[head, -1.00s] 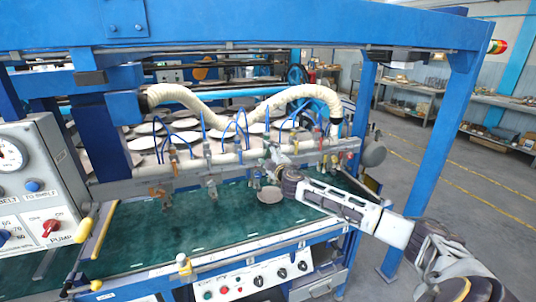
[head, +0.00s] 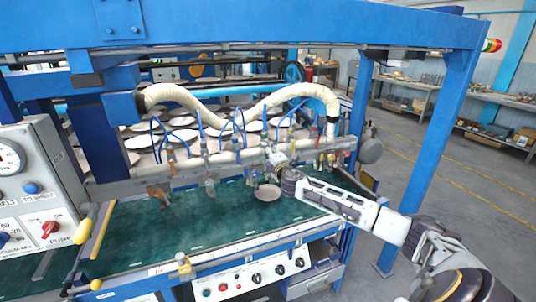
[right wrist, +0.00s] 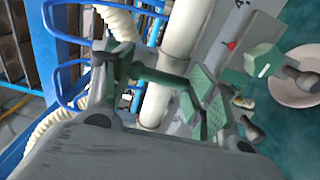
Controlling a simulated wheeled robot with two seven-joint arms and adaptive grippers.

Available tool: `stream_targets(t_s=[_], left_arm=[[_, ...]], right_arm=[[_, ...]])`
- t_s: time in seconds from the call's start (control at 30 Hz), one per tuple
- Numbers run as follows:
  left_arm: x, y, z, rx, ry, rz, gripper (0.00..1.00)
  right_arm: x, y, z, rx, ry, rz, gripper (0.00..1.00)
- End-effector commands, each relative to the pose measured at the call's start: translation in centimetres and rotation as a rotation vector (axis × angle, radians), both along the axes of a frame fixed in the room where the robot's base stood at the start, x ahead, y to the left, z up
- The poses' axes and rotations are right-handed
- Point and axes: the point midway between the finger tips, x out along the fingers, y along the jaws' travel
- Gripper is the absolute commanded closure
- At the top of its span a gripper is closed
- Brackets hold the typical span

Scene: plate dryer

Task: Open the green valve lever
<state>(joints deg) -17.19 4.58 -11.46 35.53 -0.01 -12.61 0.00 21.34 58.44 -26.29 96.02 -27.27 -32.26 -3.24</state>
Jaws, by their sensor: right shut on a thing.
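The green valve lever (right wrist: 160,78) shows in the right wrist view as a short green bar between my right gripper's fingers, in front of a pale pipe. My right gripper (right wrist: 155,88) is shut on it; the fingers stand apart on either side of the bar. In the head view my right gripper (head: 274,158) is at the row of valves along the pale pipe (head: 225,158), and it hides most of the lever. My left gripper is in neither view.
A plate (head: 267,192) lies on the green belt (head: 225,215) below my right gripper. A control box (head: 40,180) stands at the left. A blue post (head: 425,150) rises to the right.

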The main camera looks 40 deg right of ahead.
Motion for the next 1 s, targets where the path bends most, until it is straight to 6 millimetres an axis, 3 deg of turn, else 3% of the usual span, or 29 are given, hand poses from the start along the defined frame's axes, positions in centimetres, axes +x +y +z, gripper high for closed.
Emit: stream_targets(t_s=[0.03, 0.1, 0.13, 0.27, 1.0], left_arm=[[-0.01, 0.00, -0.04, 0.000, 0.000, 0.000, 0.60], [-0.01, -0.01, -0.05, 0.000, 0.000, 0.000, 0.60], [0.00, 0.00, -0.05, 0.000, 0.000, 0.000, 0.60], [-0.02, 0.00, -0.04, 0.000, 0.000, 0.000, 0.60], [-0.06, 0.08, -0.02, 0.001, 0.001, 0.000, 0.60]], right_arm=[[-0.12, 0.51, -1.19, 0.004, 0.017, 0.009, 0.67], [-0.12, 0.50, -1.19, 0.004, 0.017, 0.009, 0.67], [-0.12, 0.50, -1.20, 0.004, 0.017, 0.009, 0.39], [-0.12, 0.51, -1.15, 0.004, 0.016, 0.009, 0.23], [-0.63, 0.23, -0.38, 0.000, 0.005, 0.002, 0.23]])
